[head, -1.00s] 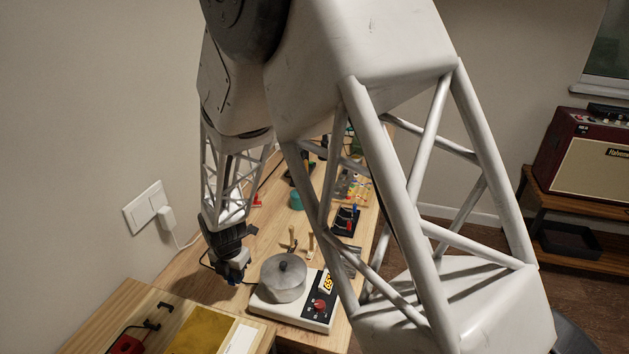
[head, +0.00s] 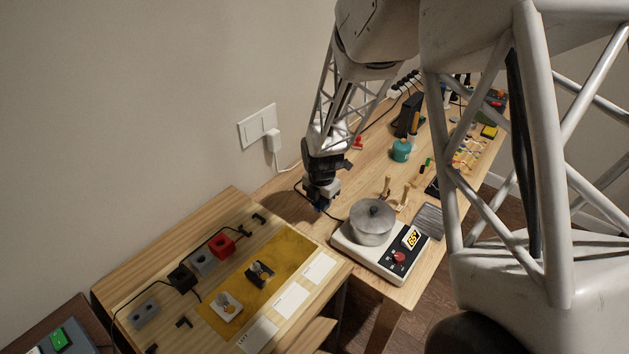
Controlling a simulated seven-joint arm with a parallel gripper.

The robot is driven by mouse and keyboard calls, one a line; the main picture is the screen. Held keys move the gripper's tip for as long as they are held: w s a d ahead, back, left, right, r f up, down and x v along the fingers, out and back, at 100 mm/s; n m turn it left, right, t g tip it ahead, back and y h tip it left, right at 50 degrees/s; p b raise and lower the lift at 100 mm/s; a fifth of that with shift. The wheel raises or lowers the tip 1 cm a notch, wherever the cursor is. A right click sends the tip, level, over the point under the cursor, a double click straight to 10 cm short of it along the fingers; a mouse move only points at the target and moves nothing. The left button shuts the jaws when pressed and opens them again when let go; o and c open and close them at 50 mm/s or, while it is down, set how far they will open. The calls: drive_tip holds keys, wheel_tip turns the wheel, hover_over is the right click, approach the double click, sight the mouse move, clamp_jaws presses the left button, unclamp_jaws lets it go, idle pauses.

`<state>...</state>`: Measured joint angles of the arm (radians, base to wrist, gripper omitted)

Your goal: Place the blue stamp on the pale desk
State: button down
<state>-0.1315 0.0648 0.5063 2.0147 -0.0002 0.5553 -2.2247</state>
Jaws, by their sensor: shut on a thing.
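My gripper (head: 319,203) points down over the near left part of the long wooden bench (head: 352,182), left of the hot plate. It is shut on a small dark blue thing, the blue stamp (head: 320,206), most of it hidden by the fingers. The stamp's height above the bench is hard to tell. A pale wooden desk (head: 219,218) stands at the lower left, nearer the camera. It bears a yellow mat (head: 282,243), white cards and several small parts.
A hot plate (head: 377,262) with a grey lidded pot (head: 371,223) stands right of my gripper. A red block (head: 221,244), grey blocks and a black block (head: 182,277) with a cable lie on the pale desk. A wall socket (head: 257,126) is behind.

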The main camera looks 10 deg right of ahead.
drive_tip(key=w, duration=0.4)
drive_tip(key=w+a, duration=0.1)
drive_tip(key=w, duration=0.3)
drive_tip(key=w+f, duration=0.1)
drive_tip(key=w, duration=0.4)
drive_tip(key=shift+w+a+f, duration=0.1)
drive_tip(key=shift+a, duration=0.25)
drive_tip(key=shift+f, duration=1.75)
drive_tip(key=shift+f, duration=0.15)
drive_tip(key=c, duration=1)
unclamp_jaws()
drive_tip(key=shift+o, duration=0.2)
wheel_tip(320, 180, up, 12)
